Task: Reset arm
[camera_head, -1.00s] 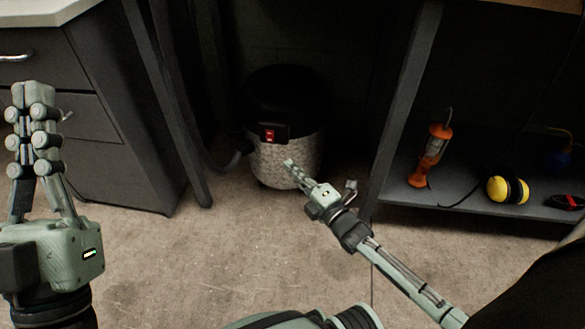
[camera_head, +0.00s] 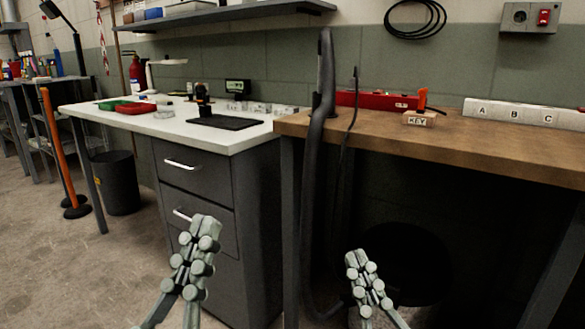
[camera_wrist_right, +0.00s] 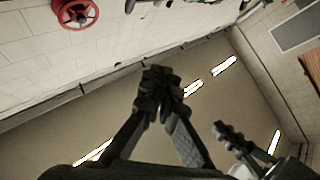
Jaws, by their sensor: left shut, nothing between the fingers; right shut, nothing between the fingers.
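My left gripper (camera_head: 205,228) is shut and empty, pointing up in front of the grey drawer cabinet (camera_head: 200,190) in the head view. My right gripper (camera_head: 355,260) is shut and empty, pointing up in front of the dark space under the wooden workbench (camera_head: 480,150). It also shows in the right wrist view (camera_wrist_right: 160,75), with its fingertips together against the ceiling and its strip lights. Neither gripper appears to touch anything. The lower parts of both arms are cut off by the head view's bottom edge.
A white worktop (camera_head: 225,140) with trays and a black mat (camera_head: 225,122) stands at the left. A dark hose (camera_head: 315,170) hangs at the wooden bench's left end. Lettered white boxes (camera_head: 520,114) stand on that bench. An orange post (camera_head: 58,145) and black bin (camera_head: 117,183) stand far left.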

